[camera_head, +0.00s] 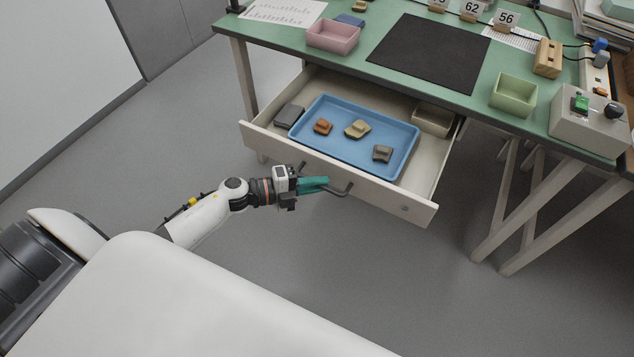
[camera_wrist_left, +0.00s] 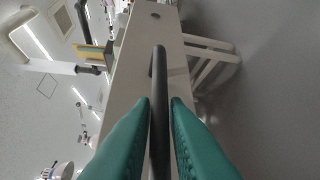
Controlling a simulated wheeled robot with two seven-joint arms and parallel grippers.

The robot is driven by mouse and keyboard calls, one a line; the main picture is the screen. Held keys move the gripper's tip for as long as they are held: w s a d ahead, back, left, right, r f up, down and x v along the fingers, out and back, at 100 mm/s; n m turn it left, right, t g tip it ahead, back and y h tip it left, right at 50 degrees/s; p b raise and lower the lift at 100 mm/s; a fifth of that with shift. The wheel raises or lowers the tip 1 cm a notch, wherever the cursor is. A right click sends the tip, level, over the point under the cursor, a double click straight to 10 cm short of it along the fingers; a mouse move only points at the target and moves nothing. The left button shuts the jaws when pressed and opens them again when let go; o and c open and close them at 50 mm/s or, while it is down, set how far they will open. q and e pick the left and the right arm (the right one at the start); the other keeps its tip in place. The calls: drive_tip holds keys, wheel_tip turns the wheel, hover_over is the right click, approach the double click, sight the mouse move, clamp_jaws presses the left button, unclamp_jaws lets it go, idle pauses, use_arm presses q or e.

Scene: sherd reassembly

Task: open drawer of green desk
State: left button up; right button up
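The green desk (camera_head: 370,78) has a pale drawer (camera_head: 405,205) pulled well out, its inside showing from above. A dark bar handle (camera_head: 342,190) is on the drawer's front. My left gripper (camera_head: 322,185), with green fingers, is at this handle. In the left wrist view, the handle (camera_wrist_left: 159,75) runs between the two fingertips (camera_wrist_left: 159,103), with a narrow gap on each side, so the gripper looks slightly open around it. My right gripper is not in view.
The drawer holds a blue tray (camera_head: 330,150) with several small sherds, a grey block (camera_head: 289,116) and a beige box (camera_head: 433,119). On the desk are a pink bin (camera_head: 333,36), a dark mat (camera_head: 428,54) and a green bin (camera_head: 513,95).

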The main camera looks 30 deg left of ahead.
use_arm(q)
drive_tip(key=o, duration=0.3)
drive_tip(key=shift+s, duration=0.1)
drive_tip(key=v, duration=1.2)
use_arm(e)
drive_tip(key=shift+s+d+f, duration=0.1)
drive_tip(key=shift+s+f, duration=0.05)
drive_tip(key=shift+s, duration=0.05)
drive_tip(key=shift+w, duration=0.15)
